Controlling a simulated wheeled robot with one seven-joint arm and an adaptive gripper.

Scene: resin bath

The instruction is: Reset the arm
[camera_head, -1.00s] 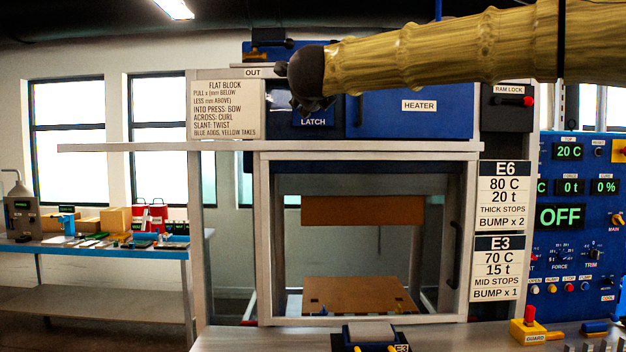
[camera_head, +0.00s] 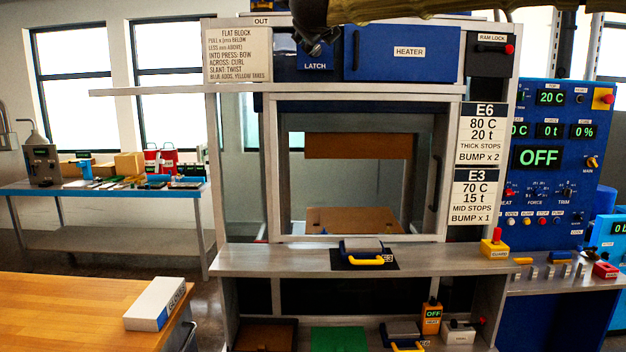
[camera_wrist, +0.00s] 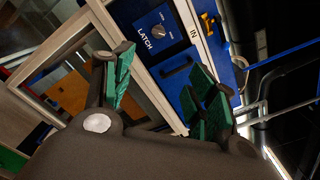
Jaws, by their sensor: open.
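My gripper (camera_wrist: 160,95) shows in the wrist view with its green-padded fingers spread wide and nothing between them. Beyond it is the blue press front with the LATCH knob (camera_wrist: 158,31) and an IN label (camera_wrist: 193,33). In the head view my arm crosses the top edge, and the gripper itself is mostly cut off or hidden there. The LATCH panel (camera_head: 315,60) is just below the arm's dark part, left of the HEATER door (camera_head: 405,53).
The press window frame (camera_head: 272,180) stands in the middle. A shelf (camera_head: 290,262) holds a block with a yellow handle (camera_head: 372,260). A control panel (camera_head: 555,200) reading OFF is at right. A wooden table (camera_head: 60,310) with a white box (camera_head: 158,303) is at lower left.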

